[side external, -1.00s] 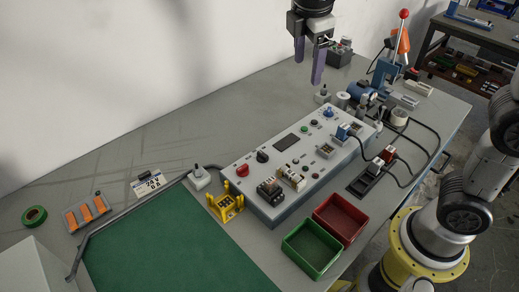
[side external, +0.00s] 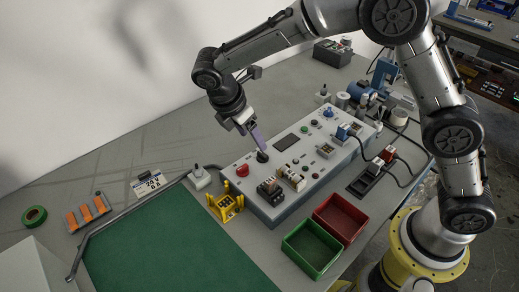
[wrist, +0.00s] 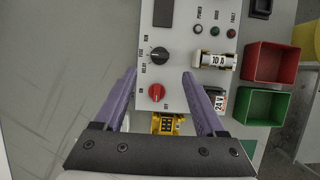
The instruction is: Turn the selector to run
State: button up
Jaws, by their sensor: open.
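The selector is a black round knob (wrist: 159,56) on the grey control panel (wrist: 183,90), with RUN, FUSE and RELAY printed around its left side. Its pointer is too small to read with certainty, but it seems to face left. The knob also shows in the side external view (side external: 262,157), just under the fingertips. My gripper (wrist: 159,74) is open and empty, with its purple fingers pointing down at the panel. In the wrist view the fingertips lie to the left and right, slightly short of the knob. I cannot tell their exact height above it.
A red knob (wrist: 156,93) marked ON and OFF sits close to the selector, between my fingers in the wrist view. A fuse block (wrist: 214,60) and small lamps stand to the right. Red (side external: 341,218) and green (side external: 311,248) bins stand in front of the panel.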

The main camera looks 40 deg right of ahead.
aim_at(262, 154)
jog(key=x, duration=0.7)
jog(key=shift+d+f, duration=0.2)
jog(key=shift+f, duration=0.1)
grip_shut()
